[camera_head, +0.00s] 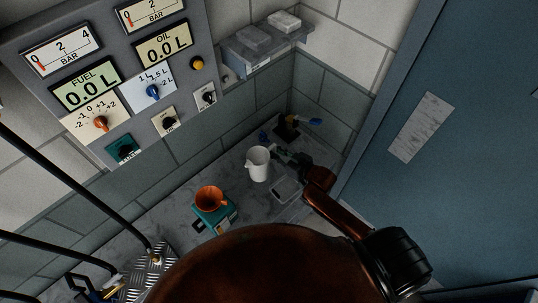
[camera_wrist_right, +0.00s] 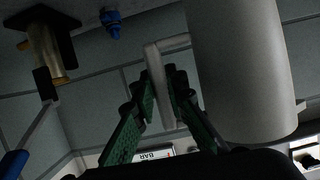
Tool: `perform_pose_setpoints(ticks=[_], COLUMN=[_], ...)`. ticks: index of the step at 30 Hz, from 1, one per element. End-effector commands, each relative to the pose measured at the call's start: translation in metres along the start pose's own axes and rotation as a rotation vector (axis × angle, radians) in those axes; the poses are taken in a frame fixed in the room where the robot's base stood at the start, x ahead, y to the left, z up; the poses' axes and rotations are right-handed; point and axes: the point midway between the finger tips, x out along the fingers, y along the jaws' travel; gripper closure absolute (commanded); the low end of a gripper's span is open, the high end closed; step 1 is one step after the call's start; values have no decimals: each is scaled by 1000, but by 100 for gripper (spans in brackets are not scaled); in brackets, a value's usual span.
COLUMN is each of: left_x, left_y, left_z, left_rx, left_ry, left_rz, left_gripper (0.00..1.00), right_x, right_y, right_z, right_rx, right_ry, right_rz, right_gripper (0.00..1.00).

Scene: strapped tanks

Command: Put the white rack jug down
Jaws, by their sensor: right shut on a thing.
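The white jug (camera_head: 258,163) stands upright in the head view, over the back part of the grey counter, with its open top towards me. In the right wrist view its white body (camera_wrist_right: 240,70) fills the upper right, and its handle (camera_wrist_right: 158,85) runs between my green finger pads. My right gripper (camera_wrist_right: 163,95) is shut on the handle. In the head view this gripper (camera_head: 283,156) is at the jug's right side, small and dark. I cannot tell whether the jug's base touches the counter. My left gripper is not in view.
An orange funnel (camera_head: 209,197) sits on a teal can (camera_head: 222,218) left of the jug. A shallow grey tray (camera_head: 287,191) lies close at its right. A blue-handled tool (camera_head: 309,121) is behind, near the corner. A gauge panel (camera_head: 118,75) and blue door (camera_head: 440,140) flank the counter.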

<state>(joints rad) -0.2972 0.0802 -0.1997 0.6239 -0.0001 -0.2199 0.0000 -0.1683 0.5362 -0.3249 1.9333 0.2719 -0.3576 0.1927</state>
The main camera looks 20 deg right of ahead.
Motion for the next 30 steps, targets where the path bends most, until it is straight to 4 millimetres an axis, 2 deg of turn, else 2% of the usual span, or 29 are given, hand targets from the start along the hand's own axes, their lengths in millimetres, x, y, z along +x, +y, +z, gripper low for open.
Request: perform_pose_setpoints(ticks=[3,9,15,21,30], left_x=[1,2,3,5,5], left_y=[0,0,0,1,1], left_z=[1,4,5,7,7], left_rx=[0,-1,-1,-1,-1], left_ry=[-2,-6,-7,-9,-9], left_rz=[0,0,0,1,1], left_gripper=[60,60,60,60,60], right_x=[26,53,66,74,75], right_y=[9,19,24,24,24], right_z=[14,32,40,66,68], right_rx=[0,0,-1,0,-1], right_ry=[-1,1,1,0,2], right_rz=[0,-2,-1,-1,-2], right_gripper=[100,100,100,100,100])
